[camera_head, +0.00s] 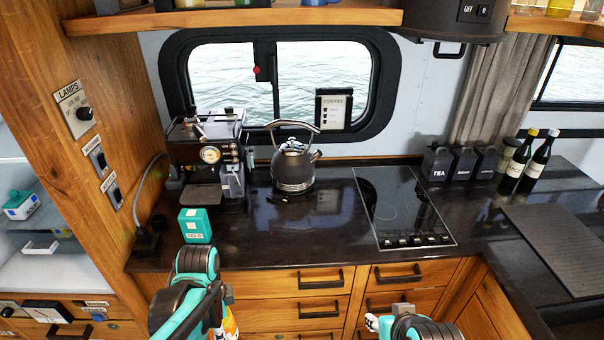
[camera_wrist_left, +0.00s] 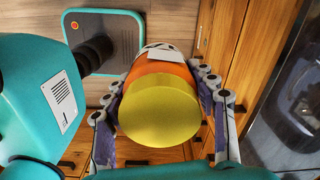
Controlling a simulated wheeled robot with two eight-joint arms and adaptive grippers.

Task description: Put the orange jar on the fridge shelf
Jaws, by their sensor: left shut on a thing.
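The orange jar (camera_wrist_left: 166,77) has a yellow lid (camera_wrist_left: 160,115) that faces the left wrist camera. My left gripper (camera_wrist_left: 163,112) is shut around its sides, with a finger on each side. In the head view a small part of the orange jar (camera_head: 230,322) shows at the bottom, below the counter's front edge and mostly hidden by my left arm. The open fridge with white shelves (camera_head: 75,268) is at the far left. My right gripper (camera_head: 372,322) is only partly visible at the bottom, and its opening is unclear.
A teal-lidded container (camera_head: 20,205) stands on the fridge's upper shelf. A wooden panel (camera_head: 100,60) separates the fridge from the counter. A teal box (camera_head: 195,226), coffee machine (camera_head: 205,155) and kettle (camera_head: 294,168) stand on the dark counter. The lower fridge shelf has bare room.

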